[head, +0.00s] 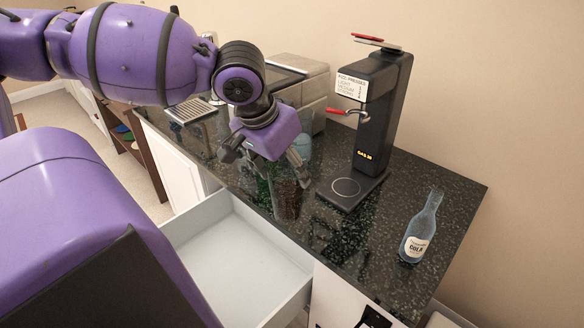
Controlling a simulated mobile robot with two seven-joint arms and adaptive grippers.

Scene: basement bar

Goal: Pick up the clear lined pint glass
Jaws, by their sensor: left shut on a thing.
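My left gripper (268,168) reaches down over the dark counter, its fingers spread around and closed on a see-through glass. The clear pint glass (287,198) shows below the fingers, with the dark speckled stone showing through it. Its lines are too faint to make out, and its upper part is partly hidden by the gripper. I cannot tell whether its base touches the counter. My right gripper is not in view.
A black tap tower (382,120) with red handles stands right of the gripper. A blue cola bottle (420,230) stands near the right edge. A metallic machine (305,75) is behind. An open white drawer (235,250) juts out below the counter (340,265).

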